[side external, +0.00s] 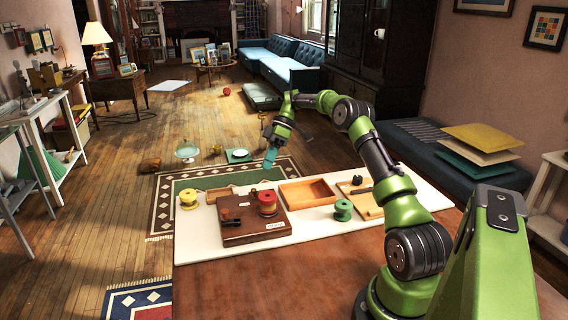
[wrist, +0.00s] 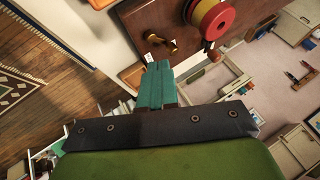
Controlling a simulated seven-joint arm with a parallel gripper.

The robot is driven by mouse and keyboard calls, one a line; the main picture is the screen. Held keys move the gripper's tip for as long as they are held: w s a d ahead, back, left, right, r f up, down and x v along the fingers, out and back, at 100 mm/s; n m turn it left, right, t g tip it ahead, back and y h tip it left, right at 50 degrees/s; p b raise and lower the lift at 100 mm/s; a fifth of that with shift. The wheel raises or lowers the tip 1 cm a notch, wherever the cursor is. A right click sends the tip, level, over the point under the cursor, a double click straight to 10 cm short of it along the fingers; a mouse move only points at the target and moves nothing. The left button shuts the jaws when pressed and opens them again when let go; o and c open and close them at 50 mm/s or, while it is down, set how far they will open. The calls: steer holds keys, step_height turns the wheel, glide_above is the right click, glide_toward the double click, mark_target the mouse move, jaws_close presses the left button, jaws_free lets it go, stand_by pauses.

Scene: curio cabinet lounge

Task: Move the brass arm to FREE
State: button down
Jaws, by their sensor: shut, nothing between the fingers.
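A brown wooden box (side external: 250,222) stands on the white mat, with a pale label (side external: 275,226) on its front, too small to read surely. A red and yellow spool (side external: 267,203) sits on its top; the spool also shows in the wrist view (wrist: 212,18). A small brass arm (wrist: 162,45) lies on the box top, left of the spool in the wrist view, with small white marks beside it. My gripper (side external: 270,160) is in the air beyond the box. Its teal fingers (wrist: 155,85) are shut and empty, apart from the brass arm.
On the white mat (side external: 190,245) are a yellow spool (side external: 189,200), an open wooden tray (side external: 308,192), a green spool (side external: 343,210) and a wooden board (side external: 372,208) with a dark piece. A glass dome (side external: 187,150) stands on the floor beyond. The air above the box looks clear.

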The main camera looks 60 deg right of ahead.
steer(key=shift+v, duration=2.85)
